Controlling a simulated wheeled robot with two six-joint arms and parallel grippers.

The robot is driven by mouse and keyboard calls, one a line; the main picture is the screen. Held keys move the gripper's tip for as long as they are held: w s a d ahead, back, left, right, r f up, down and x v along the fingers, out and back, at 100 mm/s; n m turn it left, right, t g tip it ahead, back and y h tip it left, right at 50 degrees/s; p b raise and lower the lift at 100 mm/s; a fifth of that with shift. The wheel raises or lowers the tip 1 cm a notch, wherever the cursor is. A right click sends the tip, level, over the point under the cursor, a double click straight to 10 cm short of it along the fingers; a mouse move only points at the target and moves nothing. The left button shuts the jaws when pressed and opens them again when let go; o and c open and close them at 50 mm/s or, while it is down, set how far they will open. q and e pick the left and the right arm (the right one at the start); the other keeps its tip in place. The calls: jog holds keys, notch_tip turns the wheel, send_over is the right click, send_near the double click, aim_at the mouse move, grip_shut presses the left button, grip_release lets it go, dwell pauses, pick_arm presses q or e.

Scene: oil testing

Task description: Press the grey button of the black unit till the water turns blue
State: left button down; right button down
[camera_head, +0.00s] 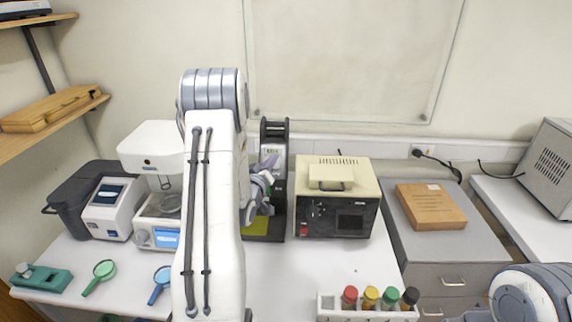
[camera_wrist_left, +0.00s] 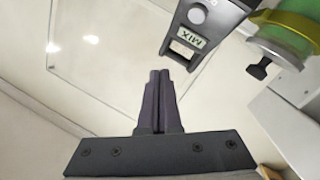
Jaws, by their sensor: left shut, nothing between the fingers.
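The black unit (camera_head: 275,133) stands upright at the back of the table, left of the beige-topped box. Its black head shows in the left wrist view (camera_wrist_left: 217,22), with a round grey button (camera_wrist_left: 197,14) above a label reading MIX. My left gripper (camera_head: 270,162) is in front of the black unit, partly hidden by my own arm. In the left wrist view my left gripper (camera_wrist_left: 159,75) has its dark fingers together, empty, with the tips below and left of the button, apart from it. A green vessel with a yellow band (camera_wrist_left: 288,35) is beside the unit; its water is not clearly visible.
A beige-topped instrument (camera_head: 336,205) stands right of the unit. A rack (camera_head: 330,315) with several coloured-cap bottles is at the front. White testers (camera_head: 112,208), a green magnifier (camera_head: 100,275) and a blue one (camera_head: 160,283) are on the left.

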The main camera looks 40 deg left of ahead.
aim_at(278, 162)
pick_arm(q)
jog(key=w+a+f+b, duration=0.3)
jog(key=w+f+b, duration=0.1)
jog(key=w+f, duration=0.1)
jog(key=shift+f, duration=0.7)
jog(key=shift+w, duration=0.1)
jog(key=shift+f+b, duration=0.1)
jog(key=shift+b, duration=0.3)
dwell(1.5)
jog(key=shift+w+a+f+b, duration=0.2)
jog(key=shift+w+b, duration=0.05)
jog(key=shift+b, duration=0.15)
jog(key=shift+w+a+f+b, duration=0.15)
jog(key=shift+w+f+b, duration=0.1)
jog(key=shift+f+b, duration=0.15)
dwell(0.6)
jog(key=shift+r, duration=0.1)
jog(key=shift+s+d+r, duration=0.3)
jog(key=shift+s+r, duration=0.2)
jog(key=shift+r, duration=0.1)
